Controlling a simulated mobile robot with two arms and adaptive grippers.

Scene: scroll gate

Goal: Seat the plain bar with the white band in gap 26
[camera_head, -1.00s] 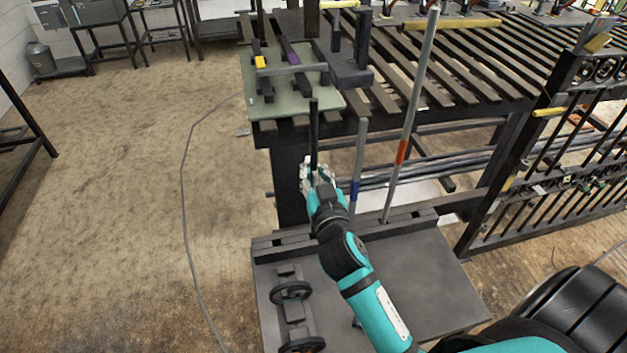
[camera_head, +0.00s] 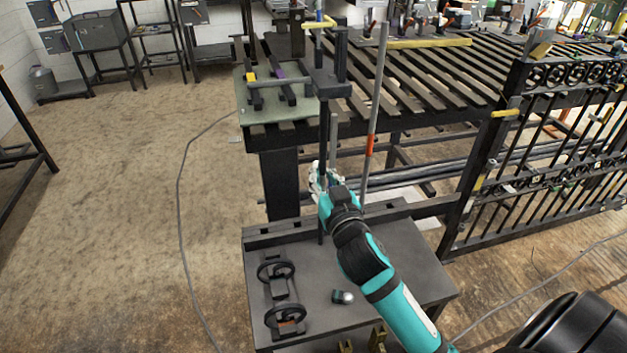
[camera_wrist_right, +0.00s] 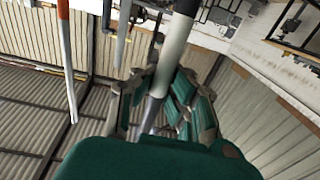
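My right gripper (camera_head: 321,178) is at the far edge of the small dark table, with an upright dark-looking bar (camera_head: 322,145) running through it. The right wrist view shows this bar between the fingers (camera_wrist_right: 155,105), grey with a broad white band (camera_wrist_right: 175,45). The fingers appear closed around it; their contact is partly hidden by the palm. In the head view its white band cannot be made out. The scroll gate (camera_head: 545,175) stands at the right with several upright bars. Its gap numbers are too small to read, so gap 26 cannot be picked out. My left gripper is out of view.
An orange-banded bar (camera_head: 376,100) stands right of my gripper. Another grey bar (camera_head: 333,140) stands close behind it. The dark table (camera_head: 400,255) holds two wheel-like fixtures (camera_head: 284,318). The slatted bench (camera_head: 430,75) lies beyond.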

